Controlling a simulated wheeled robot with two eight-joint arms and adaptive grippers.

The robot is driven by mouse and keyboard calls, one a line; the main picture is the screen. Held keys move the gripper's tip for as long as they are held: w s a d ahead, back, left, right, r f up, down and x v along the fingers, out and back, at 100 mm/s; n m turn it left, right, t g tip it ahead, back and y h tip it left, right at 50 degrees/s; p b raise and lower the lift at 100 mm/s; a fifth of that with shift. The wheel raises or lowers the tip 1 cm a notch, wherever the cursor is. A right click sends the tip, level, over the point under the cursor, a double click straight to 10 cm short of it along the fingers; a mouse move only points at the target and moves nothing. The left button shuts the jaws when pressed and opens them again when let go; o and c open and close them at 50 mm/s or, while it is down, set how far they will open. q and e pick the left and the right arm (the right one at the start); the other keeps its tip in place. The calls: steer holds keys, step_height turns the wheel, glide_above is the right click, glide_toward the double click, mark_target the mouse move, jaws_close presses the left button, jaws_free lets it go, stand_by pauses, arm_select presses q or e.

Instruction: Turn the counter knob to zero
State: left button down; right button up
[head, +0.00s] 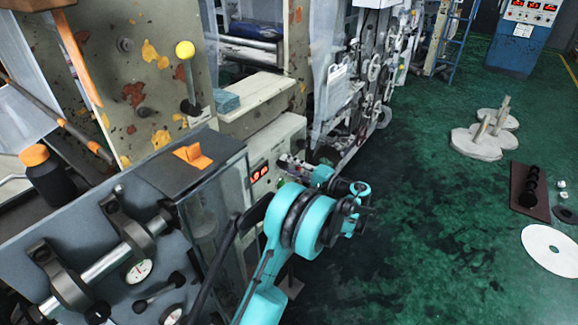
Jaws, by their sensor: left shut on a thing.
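The counter panel (281,143) is a pale box on the machine's side, with a lit red display (259,172). The digits are too small to read with certainty. My left gripper (290,164) reaches the front of this panel, just right of the display, at the end of my teal arm. It is shut on the small counter knob, which the fingers and wrist largely hide. I cannot tell the knob's angle. My right gripper is not in view.
A yellow-topped lever (186,72) stands above left. A dark box with an orange clip (193,157) and a black bottle with an orange cap (48,173) are at the left. A brown board (529,190) and a white disc (551,249) lie on the open green floor at right.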

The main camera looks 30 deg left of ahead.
arm_select(q)
steer(key=c, duration=1.2)
jaws_free()
steer(key=d, duration=0.8)
steer(key=s+d, duration=0.1)
steer(key=d, duration=0.3)
